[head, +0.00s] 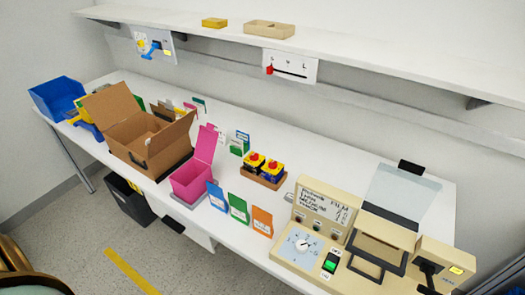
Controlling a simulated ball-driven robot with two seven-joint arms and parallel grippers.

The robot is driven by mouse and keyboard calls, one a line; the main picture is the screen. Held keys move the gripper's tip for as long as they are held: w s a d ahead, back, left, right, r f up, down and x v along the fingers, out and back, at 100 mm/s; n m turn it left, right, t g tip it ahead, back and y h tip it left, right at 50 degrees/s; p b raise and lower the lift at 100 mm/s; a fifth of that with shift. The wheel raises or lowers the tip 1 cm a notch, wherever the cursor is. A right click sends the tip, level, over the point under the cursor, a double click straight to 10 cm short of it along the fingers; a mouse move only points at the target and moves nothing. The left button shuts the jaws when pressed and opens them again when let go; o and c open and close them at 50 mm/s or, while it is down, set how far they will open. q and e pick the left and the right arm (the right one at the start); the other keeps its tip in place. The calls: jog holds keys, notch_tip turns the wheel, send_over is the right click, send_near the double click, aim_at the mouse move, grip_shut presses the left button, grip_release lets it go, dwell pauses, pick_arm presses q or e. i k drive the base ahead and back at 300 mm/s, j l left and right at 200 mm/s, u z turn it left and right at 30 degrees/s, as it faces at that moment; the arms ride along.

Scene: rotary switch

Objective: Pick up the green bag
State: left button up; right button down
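A small green bag (238,209) with a white label stands upright near the front edge of the white table. It is between a blue bag (216,196) on its left and an orange bag (262,221) on its right, with small gaps between them. Another green and white packet (240,144) stands farther back, behind the pink box. I cannot make out either of my grippers in the head view, and nothing is touching the green bag.
An open pink box (190,185) and a large open cardboard box (140,155) stand left of the bags. A tray with yellow and red switches (263,180) is behind them. A beige machine with a dial (302,246) is at right. A shelf (350,55) runs above.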

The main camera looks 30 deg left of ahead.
aim_at(238, 207)
jog(key=u, duration=1.1)
jog(key=l+z, duration=0.1)
jog(key=z, duration=1.2)
jog(key=u, duration=1.35)
